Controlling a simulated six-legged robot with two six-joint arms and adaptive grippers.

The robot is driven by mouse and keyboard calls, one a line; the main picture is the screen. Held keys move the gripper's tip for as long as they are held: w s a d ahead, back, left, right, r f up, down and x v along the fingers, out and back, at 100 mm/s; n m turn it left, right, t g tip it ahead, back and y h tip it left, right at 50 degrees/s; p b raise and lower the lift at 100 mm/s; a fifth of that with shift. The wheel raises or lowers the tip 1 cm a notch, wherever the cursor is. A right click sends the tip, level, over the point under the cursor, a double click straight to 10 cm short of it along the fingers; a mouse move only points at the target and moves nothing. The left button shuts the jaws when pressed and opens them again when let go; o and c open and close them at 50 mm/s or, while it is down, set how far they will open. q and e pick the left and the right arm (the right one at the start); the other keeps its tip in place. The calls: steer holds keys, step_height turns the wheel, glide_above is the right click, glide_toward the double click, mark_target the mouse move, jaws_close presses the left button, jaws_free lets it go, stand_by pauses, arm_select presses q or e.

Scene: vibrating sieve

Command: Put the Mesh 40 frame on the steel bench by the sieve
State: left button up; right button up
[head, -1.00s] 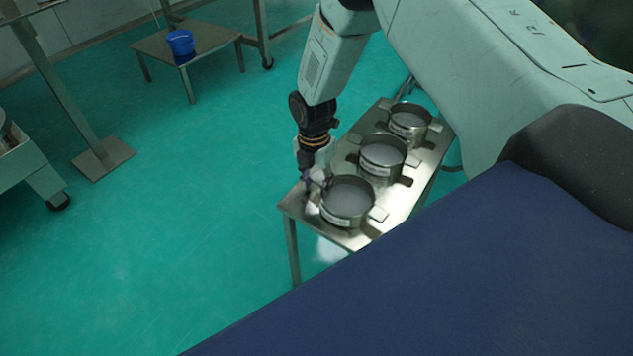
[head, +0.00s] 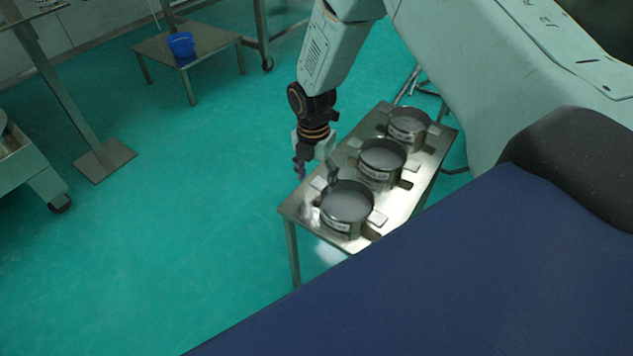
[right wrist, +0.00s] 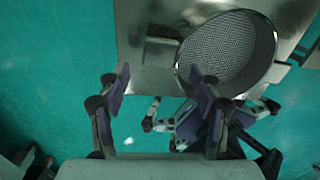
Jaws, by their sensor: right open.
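Three round grey sieve frames with side tabs stand in a row on a small steel bench (head: 293,209): the near frame (head: 347,204), the middle frame (head: 381,160) and the far frame (head: 408,126). Their pale labels are too small to read, so I cannot tell which is Mesh 40. My right gripper (head: 316,173) is open and empty, pointing down beside the near frame at its upper left. In the right wrist view the open fingers (right wrist: 162,88) are around the line of a frame's tab (right wrist: 158,50), apart from its mesh (right wrist: 222,50). My left gripper is out of view.
A low steel table (head: 207,37) with a blue bucket (head: 181,43) stands at the back left. A wheeled pale unit (head: 30,170) and a post on a square foot plate (head: 104,160) are at the left. The green floor between is clear.

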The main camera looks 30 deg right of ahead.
step_height(320, 180, up, 9)
steer(key=p, duration=0.2)
steer(key=shift+f, duration=0.15)
steer(key=shift+w+a+f, duration=0.1)
